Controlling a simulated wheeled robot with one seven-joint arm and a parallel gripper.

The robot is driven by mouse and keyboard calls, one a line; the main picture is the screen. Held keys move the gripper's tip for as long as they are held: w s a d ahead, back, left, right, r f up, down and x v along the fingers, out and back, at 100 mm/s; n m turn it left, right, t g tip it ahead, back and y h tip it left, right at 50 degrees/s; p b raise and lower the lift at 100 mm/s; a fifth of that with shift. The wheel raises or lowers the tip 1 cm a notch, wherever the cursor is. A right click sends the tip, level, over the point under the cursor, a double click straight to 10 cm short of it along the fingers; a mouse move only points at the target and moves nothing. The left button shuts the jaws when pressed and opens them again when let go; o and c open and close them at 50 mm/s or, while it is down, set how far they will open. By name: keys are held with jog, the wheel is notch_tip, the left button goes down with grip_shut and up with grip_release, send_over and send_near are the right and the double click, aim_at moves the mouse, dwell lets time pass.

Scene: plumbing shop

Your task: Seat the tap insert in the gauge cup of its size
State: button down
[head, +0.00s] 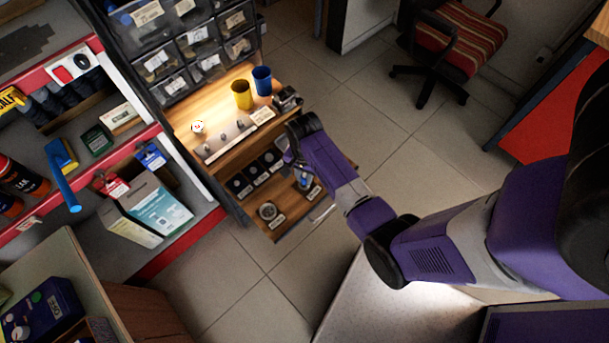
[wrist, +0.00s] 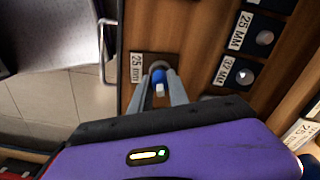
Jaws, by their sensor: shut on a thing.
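My gripper (wrist: 160,98) is shut on a small blue and white tap insert (wrist: 158,77), held between the two fingertips. The insert is over or at a dark square piece (wrist: 151,58) with a label reading 25 mm beside it. The fingers hide its lower end, so I cannot tell whether it is inside a cup. Two dark gauge cups, labelled 25 MM (wrist: 264,38) and 32 MM (wrist: 242,75), stand to the right in the wrist view. In the head view my gripper (head: 302,172) is over the right end of the lower wooden shelf, partly hidden by my arm.
A yellow cup (head: 242,95) and a blue cup (head: 262,81) stand on the upper wooden shelf, behind a row of small metal parts (head: 224,139). The floor (head: 245,300) in front is clear.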

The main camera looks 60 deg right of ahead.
jog(key=shift+f+b, duration=0.4)
jog(key=shift+f, duration=0.3)
jog(key=shift+r+p, duration=0.1)
jog(key=shift+p, duration=0.5)
dwell(0.6)
jog(key=shift+f, duration=0.4)
dwell(0.4)
jog(key=shift+r+p, duration=0.9)
jog(key=shift+p, duration=0.05)
dwell(0.8)
jog(key=shift+f+b, duration=0.6)
jog(key=shift+f, duration=0.3)
dwell(0.4)
jog(key=shift+r+p, duration=0.9)
jog(key=shift+p, duration=0.2)
dwell(0.5)
jog(key=shift+f, duration=0.25)
dwell(0.4)
